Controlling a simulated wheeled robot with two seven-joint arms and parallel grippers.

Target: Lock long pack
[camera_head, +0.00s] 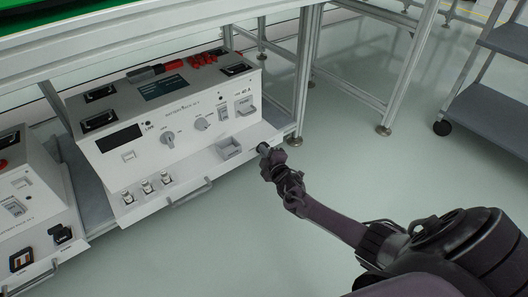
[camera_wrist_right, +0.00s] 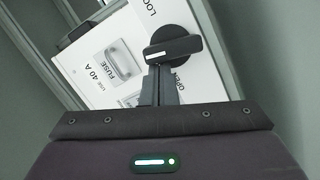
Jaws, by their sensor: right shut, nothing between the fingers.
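The long pack (camera_head: 145,180) is a white sloped-front battery unit on the low shelf under the bench. Its dark lock knob (camera_wrist_right: 172,46) shows in the right wrist view, on a white panel with a lock label above it and "OPEN" below it. The knob's bar lies roughly crosswise in the picture, with a white mark at its left end. My right gripper (camera_head: 266,150) is at the pack's lower right corner; in the right wrist view its shut, empty fingers (camera_wrist_right: 158,80) are just below the knob. Whether they touch it is unclear. My left gripper is out of view.
A second white unit (camera_head: 25,205) stands at the left. The pack's front has dials, switches and a handle (camera_head: 190,193). Bench legs (camera_head: 303,75) rise close behind the right gripper. A grey cart (camera_head: 490,115) stands at the right. The floor in front is clear.

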